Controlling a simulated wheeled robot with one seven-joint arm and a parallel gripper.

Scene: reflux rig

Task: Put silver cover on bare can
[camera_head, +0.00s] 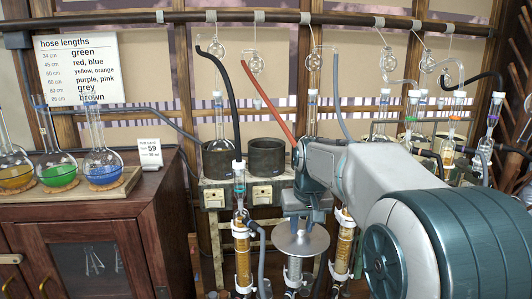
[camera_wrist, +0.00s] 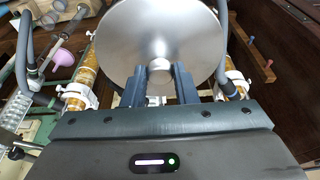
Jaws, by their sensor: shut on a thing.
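The silver cover (camera_head: 300,240) is a round, shallow metal disc, held out in front of the bench. My gripper (camera_head: 298,222) is above it, shut on its small knob. In the wrist view the cover (camera_wrist: 160,30) fills the top middle, with its knob between the two fingers of my gripper (camera_wrist: 160,75). An open dark can (camera_head: 266,158) with no cover stands on a heater unit behind and to the left of my gripper. The can beside it (camera_head: 219,160) has a flask in it. My arm hides the bench to the right of the open can.
Upright amber condensers (camera_head: 243,255) with hoses stand on both sides below the cover. A red hose (camera_head: 268,105) and a black hose hang over the cans. A wooden cabinet (camera_head: 75,205) with several flasks is at the left. More glassware (camera_head: 455,120) crowds the right.

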